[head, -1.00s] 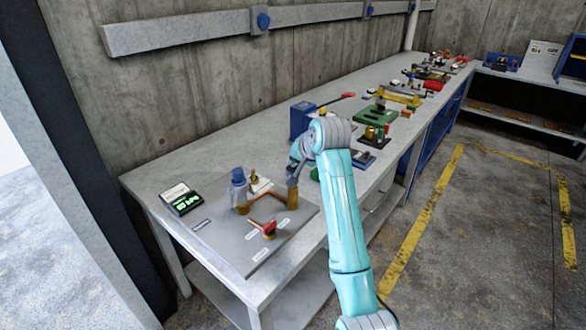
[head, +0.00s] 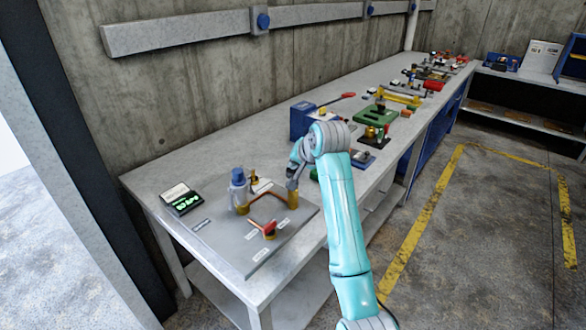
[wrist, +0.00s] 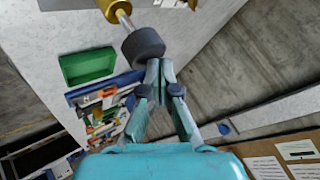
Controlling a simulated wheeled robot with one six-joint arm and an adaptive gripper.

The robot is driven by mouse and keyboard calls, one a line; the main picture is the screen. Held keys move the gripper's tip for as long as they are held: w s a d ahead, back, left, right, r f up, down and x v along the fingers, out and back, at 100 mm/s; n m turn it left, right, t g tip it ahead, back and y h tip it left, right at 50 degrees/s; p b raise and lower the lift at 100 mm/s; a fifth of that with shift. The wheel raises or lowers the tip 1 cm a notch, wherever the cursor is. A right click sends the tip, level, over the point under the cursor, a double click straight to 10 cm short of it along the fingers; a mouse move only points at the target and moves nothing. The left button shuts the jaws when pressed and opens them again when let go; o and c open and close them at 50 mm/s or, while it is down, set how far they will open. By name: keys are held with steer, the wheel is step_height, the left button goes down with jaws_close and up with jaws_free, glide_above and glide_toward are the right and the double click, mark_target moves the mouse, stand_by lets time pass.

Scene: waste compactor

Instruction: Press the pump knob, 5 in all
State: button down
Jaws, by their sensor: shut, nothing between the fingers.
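The pump is a brass cylinder (head: 293,200) at the right end of the copper pipe on the grey board. It also shows at the top of the wrist view (wrist: 121,8). A short silver rod joins it to the dark grey pump knob (wrist: 143,46), so part of the rod is out of the cylinder. My gripper (wrist: 160,64) is shut and empty, with its tips right at the knob's end face. I cannot tell for sure whether they touch. In the head view my gripper (head: 291,181) is just above the cylinder and mostly covers the knob.
A display with green characters (head: 183,203) stands left of the board (head: 225,235). A blue-topped vessel (head: 238,190) and a red-handled valve (head: 269,229) are on the board. A blue box (head: 303,120) and other fixtures stand farther along the bench.

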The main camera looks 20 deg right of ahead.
mark_target(295, 171)
steer(key=shift+f, duration=1.5)
stand_by(1.2)
steer(key=shift+r, duration=0.15)
stand_by(0.3)
steer(key=shift+r, duration=2.25)
steer(key=shift+r, duration=2.5)
steer(key=shift+r, duration=0.1)
steer(key=shift+r, duration=1.8)
